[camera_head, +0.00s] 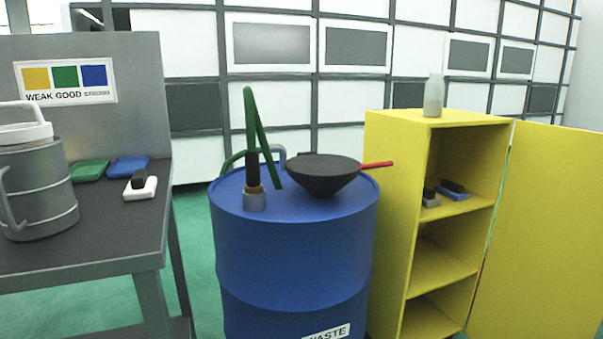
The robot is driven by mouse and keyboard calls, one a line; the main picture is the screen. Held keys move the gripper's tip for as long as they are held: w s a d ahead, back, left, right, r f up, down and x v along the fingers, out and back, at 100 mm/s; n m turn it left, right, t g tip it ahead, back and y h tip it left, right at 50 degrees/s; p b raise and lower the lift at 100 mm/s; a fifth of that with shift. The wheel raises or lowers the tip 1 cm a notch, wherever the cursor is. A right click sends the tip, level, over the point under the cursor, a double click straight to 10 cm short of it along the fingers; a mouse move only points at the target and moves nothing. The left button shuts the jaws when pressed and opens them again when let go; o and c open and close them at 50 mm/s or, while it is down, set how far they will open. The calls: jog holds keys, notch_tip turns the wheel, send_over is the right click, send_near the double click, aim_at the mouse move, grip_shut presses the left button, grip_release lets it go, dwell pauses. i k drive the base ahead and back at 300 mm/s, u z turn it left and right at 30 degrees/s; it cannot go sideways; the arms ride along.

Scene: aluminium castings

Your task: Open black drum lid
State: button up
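A blue waste drum (290,250) stands upright in the middle of the view. On its top, right of centre, sits a black funnel (325,186) with a flat black lid (322,164). The lid lies level over the funnel and looks closed. A red handle (377,164) sticks out to the right from the lid's edge. My gripper is not in view.
A grey fitting with a black upper part (254,185) and a tall green bent piece (256,130) stand left of the funnel. A yellow cabinet (390,190), its door open, stands close right, a bottle (433,96) on top. A grey workbench (110,245) is left.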

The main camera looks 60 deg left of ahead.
aim_at(314, 166)
jog(key=u, duration=1.2)
jog(key=i, duration=1.05)
jog(key=u, duration=0.2)
